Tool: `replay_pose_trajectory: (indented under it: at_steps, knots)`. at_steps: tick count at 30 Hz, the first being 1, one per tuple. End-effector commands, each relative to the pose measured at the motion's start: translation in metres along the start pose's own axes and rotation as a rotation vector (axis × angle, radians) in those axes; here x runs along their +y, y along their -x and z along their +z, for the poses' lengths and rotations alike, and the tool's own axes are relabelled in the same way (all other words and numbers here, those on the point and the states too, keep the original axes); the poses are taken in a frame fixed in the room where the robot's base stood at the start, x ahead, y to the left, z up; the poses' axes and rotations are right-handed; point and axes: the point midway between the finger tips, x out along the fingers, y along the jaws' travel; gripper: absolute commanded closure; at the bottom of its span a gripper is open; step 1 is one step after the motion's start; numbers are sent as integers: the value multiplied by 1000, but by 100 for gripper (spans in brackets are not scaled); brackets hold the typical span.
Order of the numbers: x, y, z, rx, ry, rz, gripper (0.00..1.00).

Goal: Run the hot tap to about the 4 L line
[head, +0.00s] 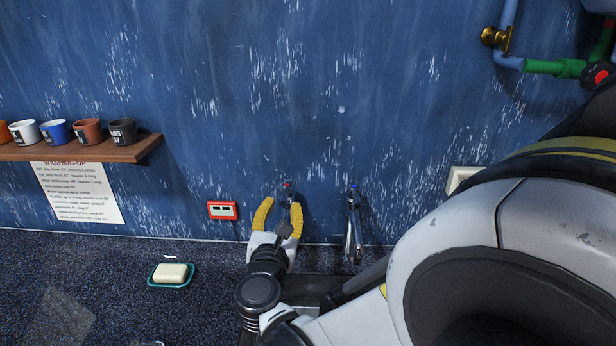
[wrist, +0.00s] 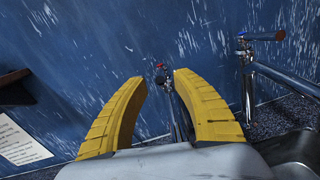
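The hot tap (head: 287,186) has a red-marked top and stands against the blue wall. In the wrist view the hot tap (wrist: 161,79) shows in the gap between my fingertips, beyond them. My gripper (head: 281,203) is open, with its yellow fingers apart and nothing between them that I can see held. In the wrist view my gripper (wrist: 161,76) points at the tap; I cannot tell whether it touches. The blue-marked tap (head: 353,215) is to the right, with a lever handle in the wrist view (wrist: 262,36). The basin and any 4 L line are hidden or out of view.
A red-framed panel (head: 222,210) is on the wall left of the hot tap. Soap (head: 170,273) lies in a teal dish on the dark counter (head: 110,290). A wooden shelf (head: 85,151) holds several mugs above a washing-up sign (head: 78,192). Pipes (head: 505,55) run at upper right.

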Motion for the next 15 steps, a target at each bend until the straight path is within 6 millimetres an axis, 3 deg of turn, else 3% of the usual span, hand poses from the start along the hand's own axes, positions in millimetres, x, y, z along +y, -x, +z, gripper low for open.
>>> replay_pose_trajectory:
  at_steps: [6, 15]
  knots:
    - [0, -24, 0, 0, -1, -1, 67]
    - [0, -27, 0, 1, -1, 0, 67]
